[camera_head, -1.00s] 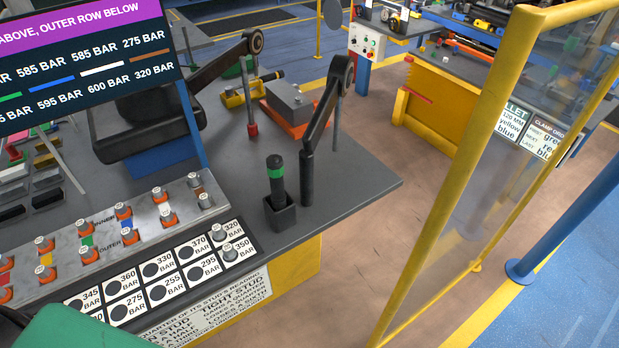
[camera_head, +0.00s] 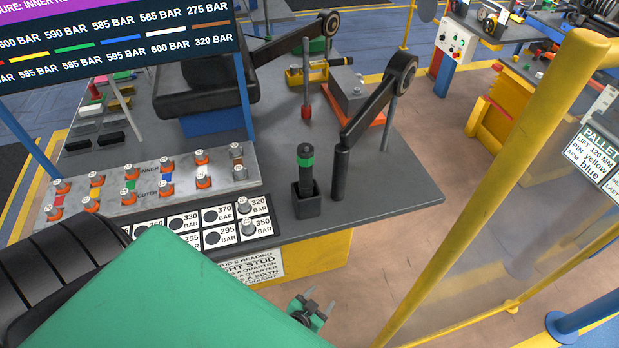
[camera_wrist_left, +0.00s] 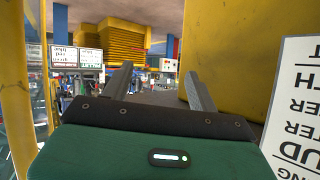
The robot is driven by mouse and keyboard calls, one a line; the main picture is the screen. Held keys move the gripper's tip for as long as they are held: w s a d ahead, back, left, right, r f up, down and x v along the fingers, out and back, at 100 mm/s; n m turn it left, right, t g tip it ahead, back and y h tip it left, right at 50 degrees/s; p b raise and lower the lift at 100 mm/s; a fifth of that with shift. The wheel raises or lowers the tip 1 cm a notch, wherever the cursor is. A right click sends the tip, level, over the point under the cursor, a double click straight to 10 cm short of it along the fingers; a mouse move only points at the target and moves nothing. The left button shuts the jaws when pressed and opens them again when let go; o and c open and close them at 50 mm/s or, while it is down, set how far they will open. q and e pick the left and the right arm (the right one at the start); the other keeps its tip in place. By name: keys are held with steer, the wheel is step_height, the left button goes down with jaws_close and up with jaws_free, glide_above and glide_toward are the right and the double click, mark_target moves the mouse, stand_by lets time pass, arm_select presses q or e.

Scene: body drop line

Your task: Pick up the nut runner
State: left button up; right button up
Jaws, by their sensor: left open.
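An upright black tool with a green band (camera_head: 305,167), which looks like the nut runner, stands in a square black holder (camera_head: 306,205) near the bench's front right. My left gripper (camera_head: 319,301) is open and empty. In the head view it is below the holder, out in front of the bench and apart from the tool. In the left wrist view its two fingers (camera_wrist_left: 158,78) are spread with nothing between them; the tool does not show there. My right gripper is not in view.
A black jointed arm (camera_head: 370,110) ends in a post just right of the holder. A plate with several studs (camera_head: 150,190) and a gauge-label board (camera_head: 215,215) lie to the left. A yellow-framed clear guard (camera_head: 490,190) stands at right. The yellow bench side shows close in the wrist view (camera_wrist_left: 235,45).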

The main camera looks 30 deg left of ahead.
arm_select(q)
steer(key=w+a+r+n+t+y, duration=0.1)
steer(key=w+r+t, duration=0.15)
steer(key=r, duration=0.45)
steer(key=w+a+r+n+t+y, duration=0.1)
steer(key=w+r+y, duration=0.1)
steer(key=w+r, duration=0.35)
steer(key=n+g+y+p, duration=0.1)
steer(key=n+y, duration=0.6)
steer(key=y, duration=0.1)
glide_toward(306, 171)
steer(key=p+x, duration=0.1)
steer(key=x, duration=0.7)
steer(key=shift+w+a+f+p, duration=0.15)
steer(key=shift+f+p, duration=0.1)
steer(key=shift+p, duration=0.15)
steer(key=shift+w+a+r, duration=0.25)
steer(key=shift+w, duration=0.1)
steer(key=w, duration=0.1)
steer(key=w+a+p, duration=0.1)
steer(key=w+a, duration=0.1)
steer(key=shift+r+m, duration=0.25)
steer(key=shift+m, duration=0.05)
steer(key=shift+w+a+f+p, duration=0.1)
steer(key=shift+w+a+p, duration=0.2)
steer(key=shift+w+a, duration=0.1)
steer(key=shift+d, duration=0.1)
steer(key=shift+s, duration=0.1)
